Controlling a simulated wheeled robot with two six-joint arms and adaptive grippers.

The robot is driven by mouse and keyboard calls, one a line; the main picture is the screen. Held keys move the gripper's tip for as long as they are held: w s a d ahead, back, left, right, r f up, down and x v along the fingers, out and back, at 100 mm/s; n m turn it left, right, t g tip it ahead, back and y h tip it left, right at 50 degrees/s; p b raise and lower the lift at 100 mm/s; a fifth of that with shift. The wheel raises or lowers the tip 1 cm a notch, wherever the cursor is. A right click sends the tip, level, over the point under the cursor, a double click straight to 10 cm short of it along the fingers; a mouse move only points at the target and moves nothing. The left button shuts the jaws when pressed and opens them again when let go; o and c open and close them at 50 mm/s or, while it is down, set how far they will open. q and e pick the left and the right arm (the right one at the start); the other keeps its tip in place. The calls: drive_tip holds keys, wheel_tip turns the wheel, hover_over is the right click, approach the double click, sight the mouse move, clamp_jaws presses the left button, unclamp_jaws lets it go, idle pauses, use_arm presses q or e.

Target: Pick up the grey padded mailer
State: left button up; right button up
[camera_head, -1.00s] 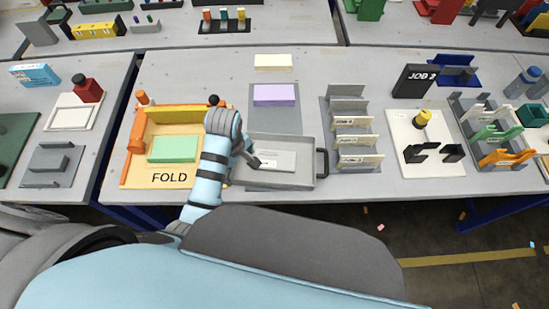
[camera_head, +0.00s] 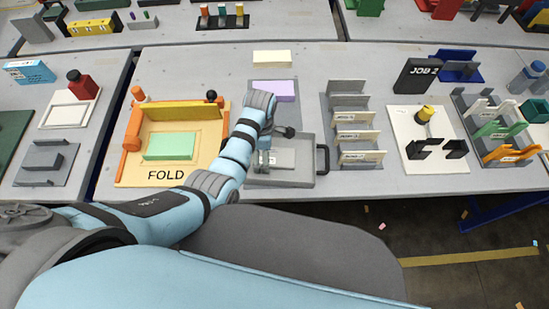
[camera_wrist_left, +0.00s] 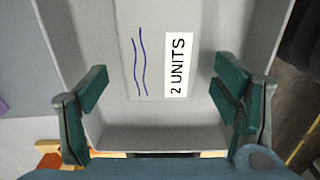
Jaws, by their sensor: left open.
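The grey padded mailer (camera_head: 284,159) lies flat inside a grey tray (camera_head: 290,183). In the left wrist view the mailer (camera_wrist_left: 152,70) shows two wavy blue lines and a white label reading "2 UNITS". My left gripper (camera_head: 264,160) is over the left part of the tray. In the wrist view the left gripper (camera_wrist_left: 160,97) is open and empty, its dark green fingers wide apart to either side of the mailer's line. My left arm and gripper hide part of the tray and the mailer's left end. The right gripper is not in view.
A black handle (camera_head: 324,159) sticks out on the tray's right side. A FOLD station (camera_head: 168,176) with a green block (camera_head: 170,146) stands to the left. A grey sorter rack (camera_head: 347,120) stands to the right. A lilac pad (camera_head: 285,91) lies behind the tray.

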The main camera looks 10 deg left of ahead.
use_arm(q)
drive_tip(key=shift+f, duration=0.3)
drive_tip(key=shift+r, duration=0.1)
drive_tip(key=shift+c, duration=0.6)
